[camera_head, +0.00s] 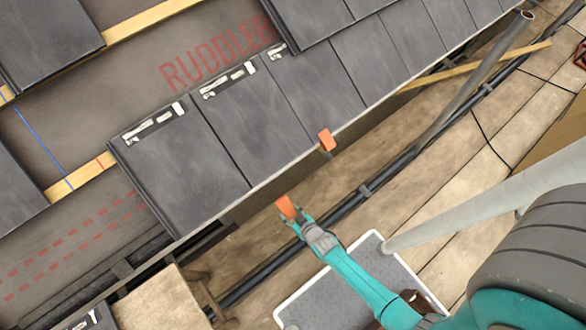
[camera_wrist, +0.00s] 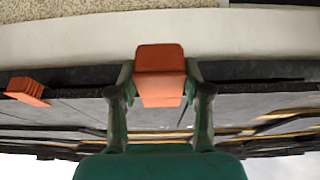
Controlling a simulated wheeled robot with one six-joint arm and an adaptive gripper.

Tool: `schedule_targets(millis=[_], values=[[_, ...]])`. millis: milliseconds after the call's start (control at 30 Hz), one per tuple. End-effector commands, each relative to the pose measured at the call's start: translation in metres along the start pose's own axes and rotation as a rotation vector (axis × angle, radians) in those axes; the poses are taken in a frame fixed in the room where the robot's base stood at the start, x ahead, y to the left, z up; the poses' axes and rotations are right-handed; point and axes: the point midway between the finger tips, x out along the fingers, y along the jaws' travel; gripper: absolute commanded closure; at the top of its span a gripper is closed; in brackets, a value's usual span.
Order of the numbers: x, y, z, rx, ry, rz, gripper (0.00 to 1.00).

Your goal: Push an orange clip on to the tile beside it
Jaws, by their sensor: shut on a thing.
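My gripper (camera_head: 298,222) is shut on an orange clip (camera_head: 287,207). In the head view this clip is off the front edge of the dark grey tiles, with a gap between it and the nearest tile (camera_head: 258,130). In the wrist view the held clip (camera_wrist: 160,75) sits between both fingers, in front of a pale band and the tiles. A second orange clip (camera_head: 326,139) is on the tiles' front edge, up and right of my gripper. It also shows at the left of the wrist view (camera_wrist: 27,91).
A grey pole (camera_head: 470,85) and a dark pipe (camera_head: 350,203) run along the boards below the roof edge. A grey panel with a white rim (camera_head: 300,305) lies under my arm. More tiles and wooden battens (camera_head: 150,20) are further up the roof.

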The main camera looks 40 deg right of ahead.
Motion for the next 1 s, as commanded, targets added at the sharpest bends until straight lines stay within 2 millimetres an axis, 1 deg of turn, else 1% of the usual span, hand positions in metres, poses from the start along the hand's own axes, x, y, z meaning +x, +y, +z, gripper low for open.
schedule_targets(millis=[33, 700, 900, 1000], values=[[0.005, 0.0, -0.003, 0.0, 0.002, 0.0, 1.0], [0.058, 0.0, -0.022, 0.0, 0.001, 0.0, 1.0], [0.063, 0.0, -0.036, 0.0, 0.002, 0.0, 1.0], [0.065, 0.0, -0.041, 0.0, 0.001, 0.0, 1.0]])
